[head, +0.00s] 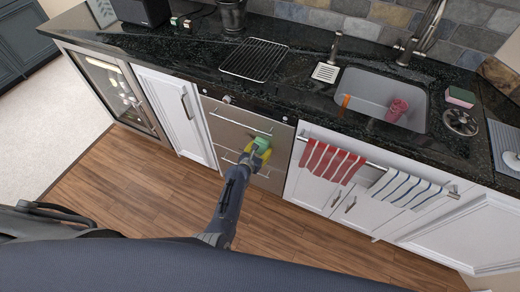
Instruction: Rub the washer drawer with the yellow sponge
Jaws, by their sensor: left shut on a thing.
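The washer drawer is a stainless steel front (228,121) with bar handles, set under the black counter. My left gripper (256,155) is in front of it, near its right side, and is shut on the yellow sponge (262,143). The sponge's green face shows most, with yellow beside it, and the fingers hide part of it. It is at or very close to the drawer front; I cannot tell whether it touches. My right gripper is not in view.
Striped towels (330,161) hang on a rail right of the drawer. The counter above holds a black rack (254,59), a sink (378,94) with a pink cup (397,110), and a green and pink sponge (461,97). The wooden floor (130,185) is clear.

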